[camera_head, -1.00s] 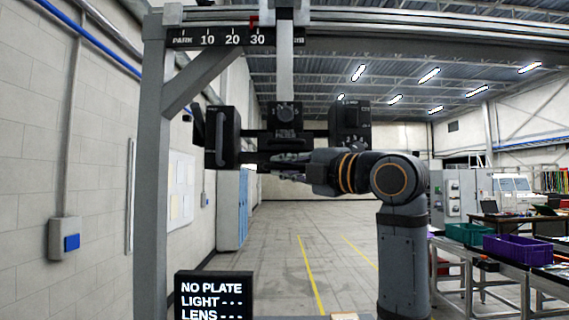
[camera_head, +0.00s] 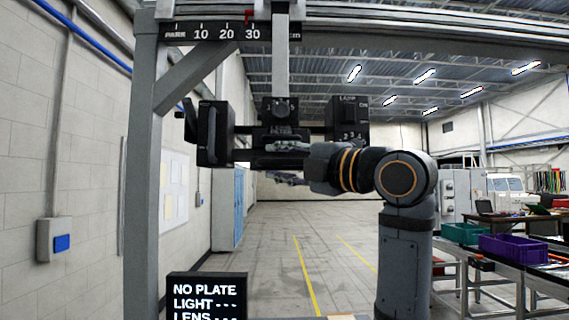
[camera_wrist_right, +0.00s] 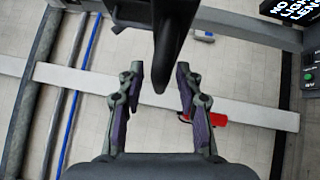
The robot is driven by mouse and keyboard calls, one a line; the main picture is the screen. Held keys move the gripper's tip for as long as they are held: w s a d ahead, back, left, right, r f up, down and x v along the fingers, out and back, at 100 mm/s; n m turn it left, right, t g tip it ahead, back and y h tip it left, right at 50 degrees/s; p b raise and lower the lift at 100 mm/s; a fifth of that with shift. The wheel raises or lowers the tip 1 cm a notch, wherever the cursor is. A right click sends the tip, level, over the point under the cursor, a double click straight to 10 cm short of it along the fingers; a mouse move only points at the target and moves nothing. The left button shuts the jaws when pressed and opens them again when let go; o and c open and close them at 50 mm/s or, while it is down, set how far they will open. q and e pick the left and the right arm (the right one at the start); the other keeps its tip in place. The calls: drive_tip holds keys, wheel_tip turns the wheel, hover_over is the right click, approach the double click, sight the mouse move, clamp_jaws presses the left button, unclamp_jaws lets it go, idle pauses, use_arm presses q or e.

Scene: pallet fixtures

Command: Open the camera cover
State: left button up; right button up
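The black camera unit (camera_head: 282,133) hangs from a grey post under the overhead rail. It has a dial on its middle block, a box on the right, and a left block (camera_head: 214,134) with a vertical handle and a thin dark flap at its left edge. Which part is the cover is not clear. My right gripper (camera_head: 285,164) is just below the middle block, its fingers spread apart. In the right wrist view my right gripper (camera_wrist_right: 158,80) is open and empty, and a dark tapered part (camera_wrist_right: 174,40) reaches down between the fingertips. My left gripper is not in view.
A grey upright (camera_head: 145,190) and scaled rail (camera_head: 225,33) frame the camera at left and above. A black display (camera_head: 206,297) reading NO PLATE stands below. Tables with a purple bin (camera_head: 512,247) and a green bin (camera_head: 461,233) are at right.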

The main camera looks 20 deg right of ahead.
drive_tip(key=v, duration=1.2)
drive_tip(key=shift+f, duration=0.1)
